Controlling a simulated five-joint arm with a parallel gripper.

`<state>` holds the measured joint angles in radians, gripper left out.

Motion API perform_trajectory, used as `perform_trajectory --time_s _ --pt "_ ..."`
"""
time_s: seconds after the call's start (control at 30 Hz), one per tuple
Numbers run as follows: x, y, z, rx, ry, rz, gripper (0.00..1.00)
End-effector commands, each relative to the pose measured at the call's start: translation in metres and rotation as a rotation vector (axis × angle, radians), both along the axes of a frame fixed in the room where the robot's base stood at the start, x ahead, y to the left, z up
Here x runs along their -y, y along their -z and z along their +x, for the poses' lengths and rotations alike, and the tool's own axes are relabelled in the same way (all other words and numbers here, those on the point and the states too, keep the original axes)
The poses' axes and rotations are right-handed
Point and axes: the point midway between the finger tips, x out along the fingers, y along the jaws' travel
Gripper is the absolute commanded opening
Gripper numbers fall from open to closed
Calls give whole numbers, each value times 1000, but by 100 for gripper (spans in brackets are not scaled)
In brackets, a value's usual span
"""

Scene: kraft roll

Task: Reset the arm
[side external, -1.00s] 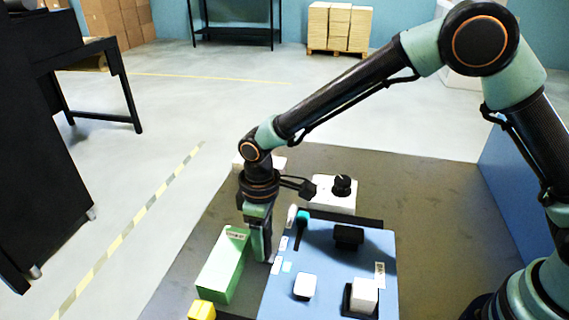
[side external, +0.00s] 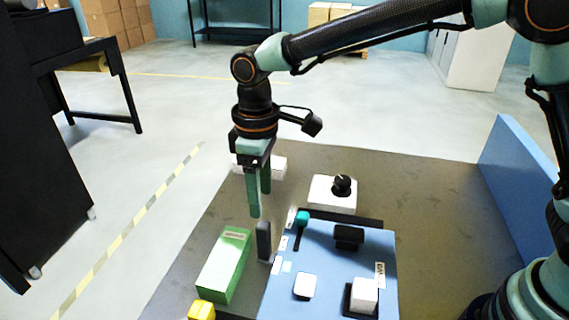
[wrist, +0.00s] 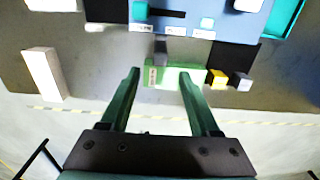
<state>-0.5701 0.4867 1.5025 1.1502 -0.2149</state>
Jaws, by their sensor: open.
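My gripper (side external: 260,203) is open and empty, its two green fingers pointing down. It hangs above and behind a small dark grey upright block (side external: 264,241), apart from it. In the wrist view my gripper (wrist: 160,88) shows its fingers spread wide, with the dark block (wrist: 160,52) and the green box (wrist: 175,74) beyond the tips. The green box (side external: 224,264) lies beside the blue panel (side external: 330,263), with the dark block between them.
The blue panel carries a teal-knobbed slider (side external: 302,218), a black block (side external: 348,236) and a white cube (side external: 364,294). A white box with a black knob (side external: 334,193) stands behind it. A yellow block (side external: 201,310) is at the front. The mat is bare at right.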

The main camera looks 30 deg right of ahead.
Motion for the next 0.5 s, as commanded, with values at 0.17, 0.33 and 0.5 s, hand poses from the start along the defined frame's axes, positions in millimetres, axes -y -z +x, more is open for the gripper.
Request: perform_trajectory --time_s 0.17,0.33,0.5 --pt "0 0 0 0 0 0 62" --pt "7 -5 1 9 17 6 62" --pt "44 -33 0 62 112 37 62"
